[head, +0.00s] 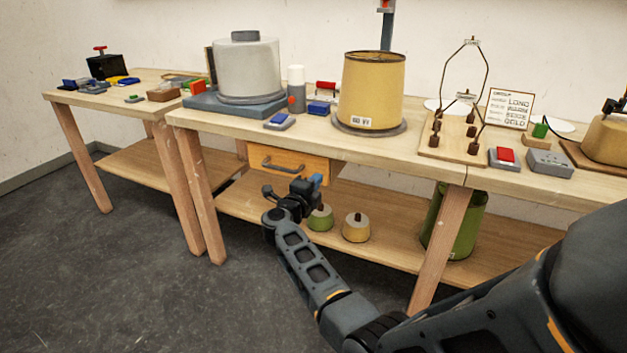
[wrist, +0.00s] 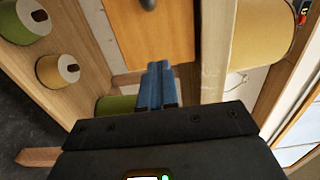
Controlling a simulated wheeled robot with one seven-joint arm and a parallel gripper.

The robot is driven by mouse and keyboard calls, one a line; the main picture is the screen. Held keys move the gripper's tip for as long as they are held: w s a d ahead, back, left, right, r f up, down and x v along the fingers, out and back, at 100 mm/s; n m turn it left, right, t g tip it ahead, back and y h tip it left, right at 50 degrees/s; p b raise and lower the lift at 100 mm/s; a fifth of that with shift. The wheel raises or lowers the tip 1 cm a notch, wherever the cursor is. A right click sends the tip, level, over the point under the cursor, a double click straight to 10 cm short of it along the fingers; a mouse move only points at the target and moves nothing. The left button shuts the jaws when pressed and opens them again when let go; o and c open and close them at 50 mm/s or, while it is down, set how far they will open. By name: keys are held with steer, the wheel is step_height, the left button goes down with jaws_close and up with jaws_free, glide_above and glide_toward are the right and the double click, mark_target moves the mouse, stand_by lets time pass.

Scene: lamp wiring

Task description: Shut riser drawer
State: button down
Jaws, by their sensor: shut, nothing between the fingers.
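The drawer (head: 307,169) hangs under the bench top, with an orange wooden front and a dark grey bar handle (head: 283,165). How far its front stands out from the bench edge is hard to tell. In the wrist view the drawer front (wrist: 155,38) fills the upper middle, with part of the handle (wrist: 148,4) at the top edge. My gripper (head: 317,180) is just below and right of the drawer front in the head view. Its blue fingers (wrist: 157,84) are together and empty, pointing at the lower edge of the front. Whether they touch it is unclear.
Green (head: 320,217) and cream (head: 356,228) weights stand on the lower shelf (head: 385,240) below my gripper. A green bin (head: 455,222) stands farther right behind a bench leg (head: 440,240). The bench top (head: 350,148) carries a yellow shade (head: 372,88) and several small parts.

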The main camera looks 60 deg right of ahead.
steer(key=a+p, duration=0.1)
steer(key=a, duration=1)
steer(key=shift+s, duration=0.1)
steer(key=s+a+r+n+t+y+p, duration=0.3)
steer(key=s+a+r+n+y, duration=0.3)
steer(key=s+a+n, duration=0.5)
steer(key=s+a+r+n+t+y+p, duration=0.4)
steer(key=s+a+r+n+t+y, duration=0.2)
steer(key=s+a+n, duration=0.4)
steer(key=s+a+r+n+t+y+p, duration=0.3)
steer(key=s+a+r+n+t+y, duration=0.2)
steer(key=s+a+n, duration=0.6)
steer(key=a+r+n+y, duration=0.1)
steer(key=a+r+n, duration=0.1)
steer(key=a, duration=0.3)
steer(key=shift+s+n, duration=0.35)
steer(key=shift+n, duration=0.45)
